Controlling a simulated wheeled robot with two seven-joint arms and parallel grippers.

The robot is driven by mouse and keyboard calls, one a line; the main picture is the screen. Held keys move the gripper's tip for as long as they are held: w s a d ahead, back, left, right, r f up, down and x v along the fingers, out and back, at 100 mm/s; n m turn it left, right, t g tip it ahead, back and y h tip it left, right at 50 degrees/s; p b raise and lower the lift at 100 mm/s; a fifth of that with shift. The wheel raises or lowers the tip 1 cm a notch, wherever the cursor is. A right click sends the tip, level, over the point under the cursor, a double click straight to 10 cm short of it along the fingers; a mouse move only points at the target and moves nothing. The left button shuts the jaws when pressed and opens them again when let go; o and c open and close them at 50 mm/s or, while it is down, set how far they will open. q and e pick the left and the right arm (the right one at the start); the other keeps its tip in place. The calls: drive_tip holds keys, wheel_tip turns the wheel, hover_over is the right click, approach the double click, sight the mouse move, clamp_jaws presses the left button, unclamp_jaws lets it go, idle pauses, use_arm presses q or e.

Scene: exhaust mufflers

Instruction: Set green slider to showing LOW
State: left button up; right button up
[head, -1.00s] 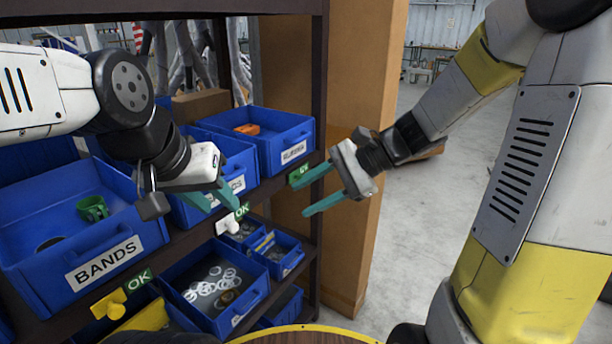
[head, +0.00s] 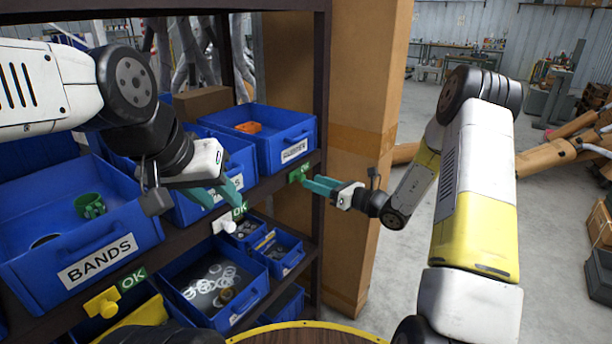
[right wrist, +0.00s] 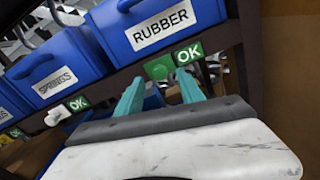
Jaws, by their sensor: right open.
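The green slider (right wrist: 158,70) is a green knob on the shelf edge under the RUBBER bin. The green label (right wrist: 188,53) beside it reads OK. My left gripper (head: 220,190) is open and empty near the SPRINGS bin.
A white slider (head: 226,226) and a yellow slider (head: 103,303) sit further left on the same edge, each with an OK label. Blue bins, such as the BANDS bin (head: 130,238), fill the shelf.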

sight(304, 178)
drive_tip(key=shift+x, duration=2.1)
clamp_jaws()
